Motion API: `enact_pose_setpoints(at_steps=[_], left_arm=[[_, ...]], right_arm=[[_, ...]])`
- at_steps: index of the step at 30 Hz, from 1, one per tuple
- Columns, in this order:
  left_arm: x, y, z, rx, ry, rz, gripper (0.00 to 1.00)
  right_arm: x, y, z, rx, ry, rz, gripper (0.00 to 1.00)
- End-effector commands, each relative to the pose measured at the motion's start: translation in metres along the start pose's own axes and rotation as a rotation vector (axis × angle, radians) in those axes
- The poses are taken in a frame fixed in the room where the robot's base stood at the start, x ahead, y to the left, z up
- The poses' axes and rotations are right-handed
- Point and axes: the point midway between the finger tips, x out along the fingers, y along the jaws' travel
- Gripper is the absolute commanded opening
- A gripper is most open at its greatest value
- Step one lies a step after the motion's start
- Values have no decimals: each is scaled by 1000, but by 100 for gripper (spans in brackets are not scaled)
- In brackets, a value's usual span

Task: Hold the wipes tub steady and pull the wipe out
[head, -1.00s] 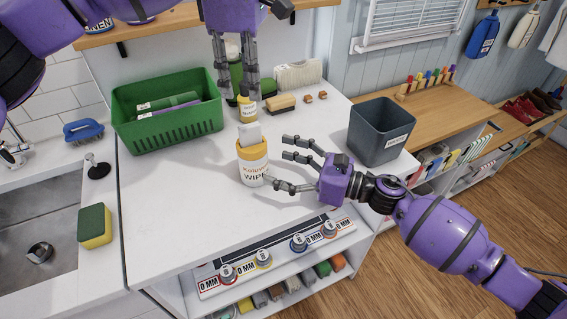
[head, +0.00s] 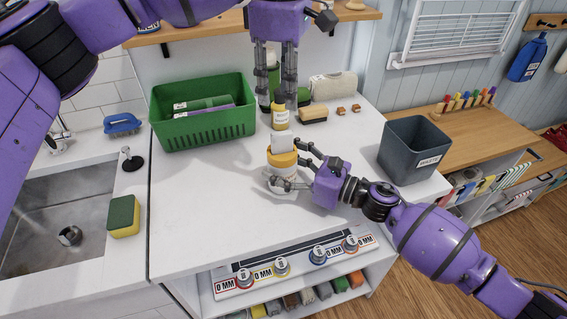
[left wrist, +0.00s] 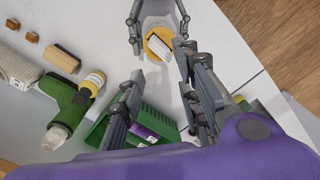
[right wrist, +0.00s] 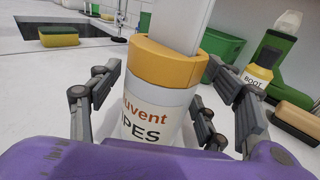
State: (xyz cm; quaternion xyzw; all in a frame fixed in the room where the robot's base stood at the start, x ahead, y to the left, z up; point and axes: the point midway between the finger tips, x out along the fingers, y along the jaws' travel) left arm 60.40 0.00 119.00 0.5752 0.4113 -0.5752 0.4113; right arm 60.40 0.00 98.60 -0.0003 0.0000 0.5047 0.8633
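The white wipes tub (head: 284,172) with a yellow lid stands upright on the white counter. A pale wipe (head: 280,144) sticks up from its lid. My right gripper (head: 292,166) has its fingers on both sides of the tub, low and level; they look spread, and contact is unclear. In the right wrist view the tub (right wrist: 152,122) stands between the fingers, with the wipe (right wrist: 182,22) rising above. My left gripper (head: 276,105) points down, open and empty, behind the tub. The left wrist view shows the wipe (left wrist: 160,46) beyond its fingers, apart from them.
A yellow-labelled bottle (head: 280,117) stands close to my left fingers. A green basket (head: 204,118) is at the back left, a brush (head: 313,115) at the back. A dark grey bin (head: 412,150) stands at the right. The counter's front left is clear.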

Motion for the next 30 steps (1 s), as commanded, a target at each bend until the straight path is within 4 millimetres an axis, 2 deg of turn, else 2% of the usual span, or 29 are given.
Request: enact_pose_setpoints(at_steps=[1, 9, 10, 12, 14, 15, 18, 24, 30], left_arm=[[0, 0, 0, 0, 0, 0, 31], [0, 0, 0, 0, 0, 0, 31], [0, 0, 0, 0, 0, 0, 34], [3, -1, -4, -7, -1, -5, 34], [6, -3, -15, -25, -10, -8, 34], [8, -6, -21, -59, -25, -2, 34], [7, -9, -24, -198, -60, 18, 34], [2, -12, -20, -469, -124, 44, 34], [4, -10, -14, -596, -146, 45, 34]], right_arm=[[0, 0, 0, 0, 0, 0, 59], [0, 0, 0, 1, 0, 0, 24], [0, 0, 0, 1, 0, 0, 24], [0, 0, 0, 1, 0, 0, 24], [0, 0, 0, 0, 0, 0, 24], [0, 0, 0, 0, 0, 0, 24], [0, 0, 0, 0, 0, 0, 24], [0, 0, 0, 1, 0, 0, 24], [0, 0, 0, 0, 0, 0, 24]])
